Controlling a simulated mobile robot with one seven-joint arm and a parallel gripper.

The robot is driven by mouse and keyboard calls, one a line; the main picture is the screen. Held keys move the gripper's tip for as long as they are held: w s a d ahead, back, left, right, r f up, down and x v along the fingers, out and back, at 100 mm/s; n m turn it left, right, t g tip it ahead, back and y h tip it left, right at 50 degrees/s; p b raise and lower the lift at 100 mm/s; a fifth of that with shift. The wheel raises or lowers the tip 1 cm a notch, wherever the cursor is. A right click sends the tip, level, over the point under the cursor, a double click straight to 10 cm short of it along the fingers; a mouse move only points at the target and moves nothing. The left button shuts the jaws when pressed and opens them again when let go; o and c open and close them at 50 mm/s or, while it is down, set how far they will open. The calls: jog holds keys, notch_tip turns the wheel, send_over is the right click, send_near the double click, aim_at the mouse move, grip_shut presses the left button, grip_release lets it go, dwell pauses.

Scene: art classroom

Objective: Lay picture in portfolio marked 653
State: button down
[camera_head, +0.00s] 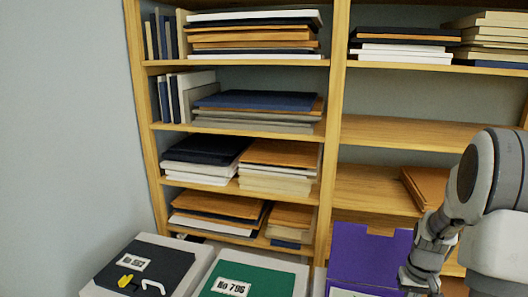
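Three portfolios show along the bottom edge: a black one (140,268) with a label hard to read, a green one (262,276) labelled No 796, and a purple one (368,255) that stands up behind a white label edge cut off by the frame. No label reading 653 is legible. My gripper (421,280) hangs at the lower right, just right of the purple portfolio. Its fingers are small and partly cut off, so I cannot tell whether it is open or holds anything. No picture can be made out for certain.
A wooden shelf unit (333,120) fills the back, with stacks of folders and boards on its left shelves. The right middle shelf (405,133) is bare. Orange boards (424,186) lie on the shelf behind my arm. A plain wall (65,120) stands at left.

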jog(key=shift+f, duration=0.25)
jog(key=shift+w+d+f, duration=0.1)
jog(key=shift+w+d, duration=0.6)
jog(key=shift+w, duration=0.35)
dwell(1.4)
dwell(0.5)
notch_tip(320, 180, up, 7)
jog(key=p, duration=0.4)
jog(key=shift+p, duration=0.3)
